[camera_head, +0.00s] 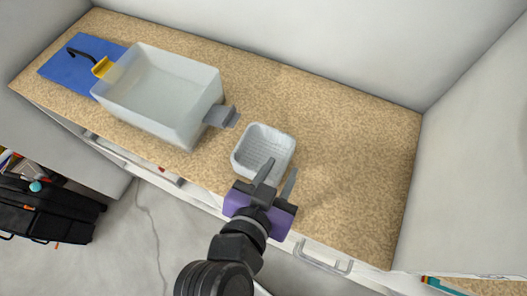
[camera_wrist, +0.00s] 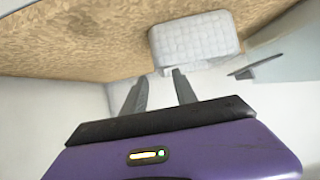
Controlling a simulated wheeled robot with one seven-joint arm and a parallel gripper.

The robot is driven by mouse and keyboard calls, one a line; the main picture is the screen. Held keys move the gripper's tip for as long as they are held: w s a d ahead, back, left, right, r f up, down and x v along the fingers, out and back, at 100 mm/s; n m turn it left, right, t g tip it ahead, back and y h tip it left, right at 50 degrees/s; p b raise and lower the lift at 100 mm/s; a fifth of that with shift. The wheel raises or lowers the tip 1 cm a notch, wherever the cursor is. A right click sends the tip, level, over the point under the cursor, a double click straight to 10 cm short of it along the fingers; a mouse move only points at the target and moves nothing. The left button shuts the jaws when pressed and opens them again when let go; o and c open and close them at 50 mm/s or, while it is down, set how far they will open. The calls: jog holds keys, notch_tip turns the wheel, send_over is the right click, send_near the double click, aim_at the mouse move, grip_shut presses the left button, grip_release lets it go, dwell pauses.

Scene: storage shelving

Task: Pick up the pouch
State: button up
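I cannot clearly make out a pouch in either view. A flat blue item (camera_head: 72,66) with a black curved piece on it lies at the far left of the counter; I cannot tell whether it is a pouch. My gripper (camera_head: 279,174) is over the counter's front edge, just in front of a small white woven-looking basket (camera_head: 263,142). In the wrist view the fingers (camera_wrist: 160,76) are apart with nothing between them, and the white basket (camera_wrist: 195,38) is beyond their tips. In the head view one finger overlaps the basket; contact is unclear.
The speckled counter (camera_head: 355,165) is bare on the right, up to the wall. A black bag (camera_head: 45,215) is on the lower left.

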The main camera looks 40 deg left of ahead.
aim_at(284, 164)
jog(key=shift+p+x, duration=0.6)
jog(key=shift+x, duration=2)
jog(key=shift+f, duration=0.15)
grip_shut()
